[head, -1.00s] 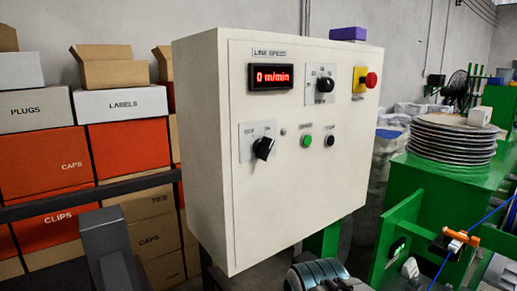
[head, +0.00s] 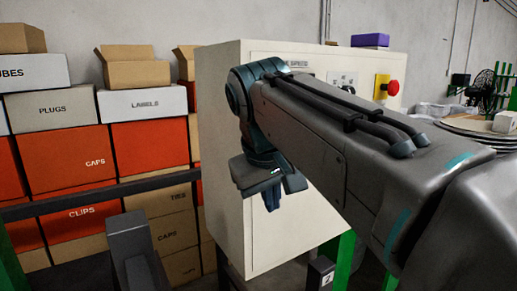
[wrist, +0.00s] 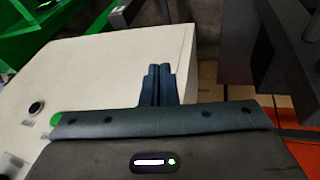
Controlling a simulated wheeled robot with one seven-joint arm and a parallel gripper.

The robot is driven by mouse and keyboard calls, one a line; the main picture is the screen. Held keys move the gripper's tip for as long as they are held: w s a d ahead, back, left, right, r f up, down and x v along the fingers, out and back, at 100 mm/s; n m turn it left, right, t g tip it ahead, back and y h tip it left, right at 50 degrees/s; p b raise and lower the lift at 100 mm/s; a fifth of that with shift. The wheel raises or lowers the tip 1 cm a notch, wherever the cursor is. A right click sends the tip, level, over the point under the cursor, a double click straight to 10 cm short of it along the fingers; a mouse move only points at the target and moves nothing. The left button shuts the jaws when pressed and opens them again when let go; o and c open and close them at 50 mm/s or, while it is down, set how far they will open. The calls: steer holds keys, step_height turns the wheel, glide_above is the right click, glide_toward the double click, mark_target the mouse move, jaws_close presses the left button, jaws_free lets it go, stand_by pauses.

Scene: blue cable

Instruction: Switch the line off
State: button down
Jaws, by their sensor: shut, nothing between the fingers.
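The white control box (head: 222,160) stands in the middle of the head view, with my arm across its front. My gripper (head: 271,203) is shut and empty, pointing down in front of the lower left of the panel. In the wrist view the closed fingers (wrist: 158,84) show over the box's white face (wrist: 95,75). A green button (wrist: 57,118) and a black button (wrist: 36,107) show in the wrist view.
Stacked boxes and orange bins (head: 150,147) stand at the left behind a dark rail. A purple block (head: 370,40) sits on top of the control box. A stack of plates (head: 470,127) and a fan (head: 482,88) are at the right.

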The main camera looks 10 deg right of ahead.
steer(key=a+r+t+p, duration=0.1)
steer(key=a+r+p, duration=0.15)
steer(key=r, duration=1.35)
steer(key=w+d+b+x, duration=0.1)
steer(key=d+x, duration=0.1)
steer(key=x, duration=1.1)
steer(key=shift+d+r+n+b, duration=0.2)
steer(key=shift+r+n+b, duration=0.15)
steer(key=shift+r, duration=0.1)
